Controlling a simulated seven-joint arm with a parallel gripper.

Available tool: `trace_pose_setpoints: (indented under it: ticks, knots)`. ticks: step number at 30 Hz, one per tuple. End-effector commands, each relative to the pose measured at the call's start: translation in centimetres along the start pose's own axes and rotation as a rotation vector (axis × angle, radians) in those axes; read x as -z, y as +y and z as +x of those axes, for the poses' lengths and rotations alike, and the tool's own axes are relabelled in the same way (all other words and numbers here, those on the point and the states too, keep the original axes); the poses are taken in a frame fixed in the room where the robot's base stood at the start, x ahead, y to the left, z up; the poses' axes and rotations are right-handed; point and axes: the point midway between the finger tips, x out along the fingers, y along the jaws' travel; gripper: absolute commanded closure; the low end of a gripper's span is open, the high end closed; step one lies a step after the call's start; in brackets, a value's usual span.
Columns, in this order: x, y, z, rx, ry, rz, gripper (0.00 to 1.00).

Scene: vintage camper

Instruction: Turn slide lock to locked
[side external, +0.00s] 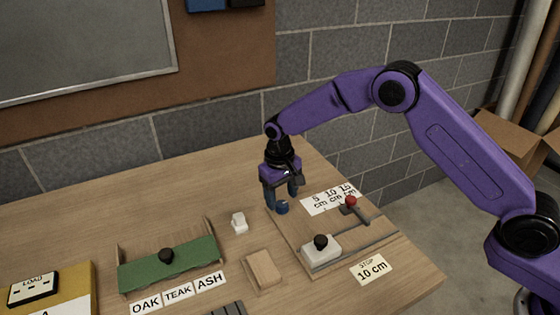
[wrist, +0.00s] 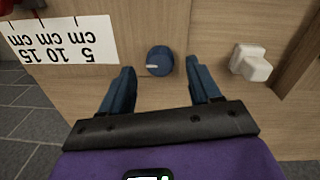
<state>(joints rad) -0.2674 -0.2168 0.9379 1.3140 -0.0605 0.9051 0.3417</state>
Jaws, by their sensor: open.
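A round blue knob (side external: 282,207), which appears to be the slide lock, sits on the wooden board at its rear left corner. In the wrist view the blue knob (wrist: 160,57) has a short white pointer mark towards the picture's left. No locked or unlocked wording is readable near it. My gripper (side external: 281,196) is open and points down just over the knob. In the wrist view my gripper (wrist: 163,72) has its two blue fingers apart, with the knob ahead between their tips. I see no contact with the knob.
A white carriage with a black knob (side external: 321,243) stands by the rail, right of the gripper. A red-knobbed stop (side external: 351,202) and a scale card (side external: 331,198) lie behind. A white switch (side external: 239,222), wooden block (side external: 263,270) and green piece (side external: 190,263) are leftward.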

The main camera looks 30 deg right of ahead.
Motion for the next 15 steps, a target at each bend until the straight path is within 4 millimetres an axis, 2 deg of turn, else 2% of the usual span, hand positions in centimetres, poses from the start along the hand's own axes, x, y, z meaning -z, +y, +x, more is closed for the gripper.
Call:
trace_pose_setpoints:
  ticks: [3, 15]
  knots:
    - [0.1, 0.0, -2.7, 0.002, 0.004, 0.0, 0.38]
    - [0.1, -0.1, -11.0, 0.002, 0.005, 0.001, 0.38]
